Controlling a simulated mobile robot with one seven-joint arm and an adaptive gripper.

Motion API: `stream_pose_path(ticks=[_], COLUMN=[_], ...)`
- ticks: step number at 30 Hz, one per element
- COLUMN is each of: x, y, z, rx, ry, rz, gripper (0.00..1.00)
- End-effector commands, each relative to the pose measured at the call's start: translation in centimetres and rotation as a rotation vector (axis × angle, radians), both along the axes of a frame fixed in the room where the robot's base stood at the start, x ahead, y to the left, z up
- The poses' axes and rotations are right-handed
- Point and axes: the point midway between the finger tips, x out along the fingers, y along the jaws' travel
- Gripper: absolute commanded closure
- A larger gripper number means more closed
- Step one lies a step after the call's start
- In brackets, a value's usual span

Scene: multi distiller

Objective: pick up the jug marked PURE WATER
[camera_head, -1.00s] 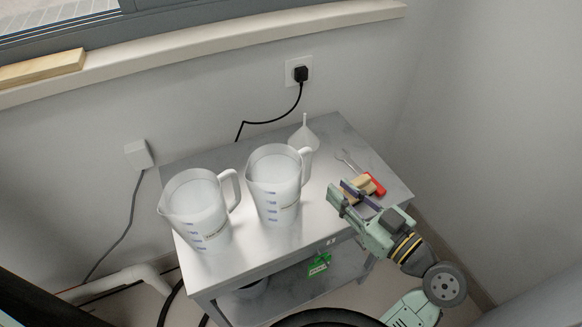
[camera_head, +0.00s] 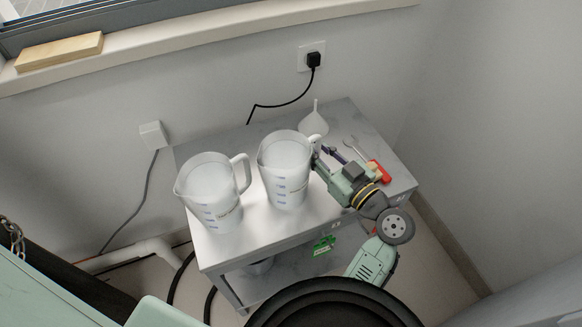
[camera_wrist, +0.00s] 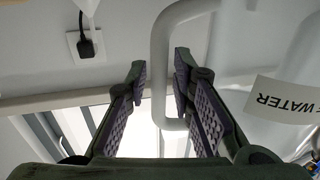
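Two white, translucent jugs stand upright on the metal table. The right jug (camera_head: 285,180) has its handle (camera_head: 315,142) on its right side, towards my gripper (camera_head: 322,157). In the wrist view that handle (camera_wrist: 161,60) lies between the two fingers of my gripper (camera_wrist: 160,75), with gaps beside it, so the gripper is open around it. A label (camera_wrist: 285,101) there reads upside down, ending in "WATER"; its first part is cut off. The left jug (camera_head: 212,200) stands beside it; its label is too small to read.
The metal table (camera_head: 262,222) also holds a white funnel (camera_head: 314,123) behind the right jug. A wrench (camera_head: 354,146) and a red-handled tool (camera_head: 379,171) lie on the right. A black plug (camera_head: 313,60) with a cable is on the wall.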

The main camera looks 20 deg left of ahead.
Motion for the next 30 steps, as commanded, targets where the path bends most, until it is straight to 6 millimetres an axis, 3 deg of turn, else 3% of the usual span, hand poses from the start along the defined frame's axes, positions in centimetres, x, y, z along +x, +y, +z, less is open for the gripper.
stream_pose_path(ticks=[5, 15, 30], x=[0.02, 0.01, 0.02], y=[0.02, -0.01, -0.04], z=[-0.03, 0.0, 0.01], rx=[-0.001, 0.0, -0.001], ry=[-0.001, -0.001, -0.003], rz=[0.0, 0.0, -0.001], gripper=[0.78, 1.0, 1.0])
